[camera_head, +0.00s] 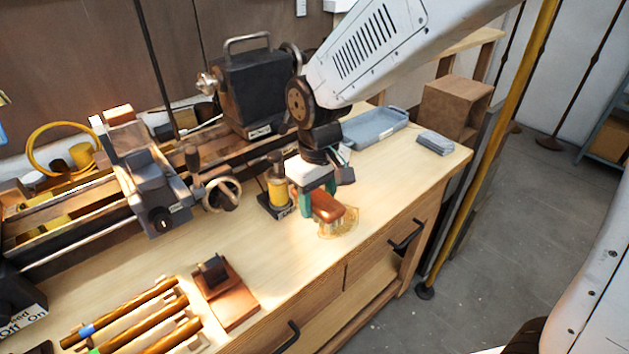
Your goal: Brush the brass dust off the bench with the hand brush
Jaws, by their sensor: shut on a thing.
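The hand brush (328,207) has a reddish-brown wooden back and pale bristles pointing down. My gripper (308,199), with green fingers, is shut on the brush at its left end. The brush is over a patch of golden brass dust (345,225) near the front edge of the wooden bench (262,249). The bristles appear to be at the dust, but I cannot tell whether they touch the bench. Part of the dust is hidden behind the brush.
A yellow cylinder on a dark base (278,190) stands just left of my gripper. A lathe (150,185) fills the back. A blue-grey tray (375,128) and grey cloth (435,142) lie at right. Brass rods (135,318) and a brown block (226,296) are at front left.

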